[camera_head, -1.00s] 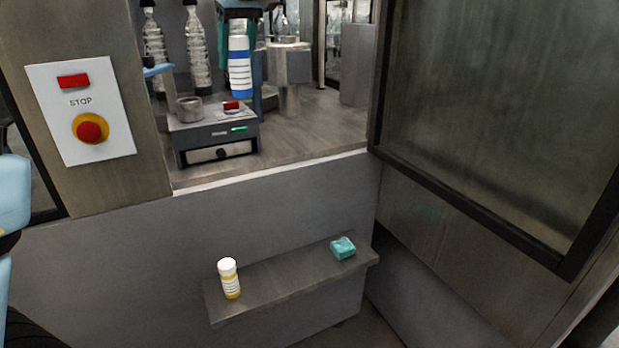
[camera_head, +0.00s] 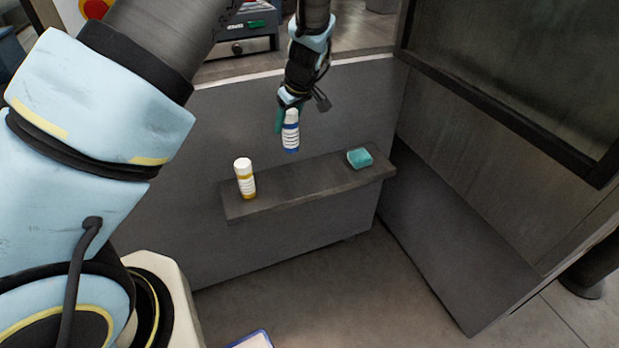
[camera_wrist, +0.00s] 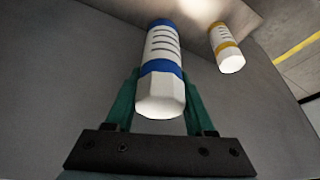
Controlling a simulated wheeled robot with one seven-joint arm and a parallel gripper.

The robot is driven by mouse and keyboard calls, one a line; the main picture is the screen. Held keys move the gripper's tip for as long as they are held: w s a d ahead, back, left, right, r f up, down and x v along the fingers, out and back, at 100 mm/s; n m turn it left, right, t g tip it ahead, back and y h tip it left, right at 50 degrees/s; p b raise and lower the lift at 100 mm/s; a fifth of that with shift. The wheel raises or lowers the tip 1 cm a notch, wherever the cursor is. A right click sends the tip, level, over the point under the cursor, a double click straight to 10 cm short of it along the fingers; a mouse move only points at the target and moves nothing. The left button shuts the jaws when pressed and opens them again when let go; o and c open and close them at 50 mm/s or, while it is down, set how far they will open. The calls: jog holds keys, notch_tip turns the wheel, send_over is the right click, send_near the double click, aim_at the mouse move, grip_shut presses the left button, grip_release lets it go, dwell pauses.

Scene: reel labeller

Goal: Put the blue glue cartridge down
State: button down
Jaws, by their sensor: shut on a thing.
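The blue glue cartridge (camera_head: 291,130), white with blue bands and a white cap, is held in my gripper (camera_head: 290,108). It hangs upright in the air above the small grey shelf (camera_head: 290,187), between the yellow cartridge and the teal block. In the wrist view the cartridge (camera_wrist: 160,70) sits between the green fingers of my gripper (camera_wrist: 158,100), its cap toward the camera. The fingers are shut on it. Its lower end appears clear of the shelf in the head view.
A yellow-banded white cartridge (camera_head: 245,178) stands at the shelf's left end; it also shows in the wrist view (camera_wrist: 226,48). A teal block (camera_head: 360,158) lies near the right end. The shelf between them is bare. A dark-framed glass panel (camera_head: 520,80) stands at right.

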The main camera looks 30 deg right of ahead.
aim_at(294, 140)
jog(key=f, duration=0.2)
jog(key=f+p, duration=0.1)
jog(key=f, duration=0.4)
jog(key=shift+a+f+p, duration=0.25)
jog(key=shift+a+p, duration=0.05)
jog(key=shift+f+p, duration=0.6)
jog(key=shift+f, duration=1.6)
jog(key=shift+f, duration=0.2)
jog(key=shift+c, duration=1.3)
grip_release()
jog(key=shift+r, duration=0.2)
jog(key=b+v, duration=0.3)
jog(key=v, duration=0.9)
jog(key=shift+s+b, duration=0.1)
jog(key=shift+b, duration=0.2)
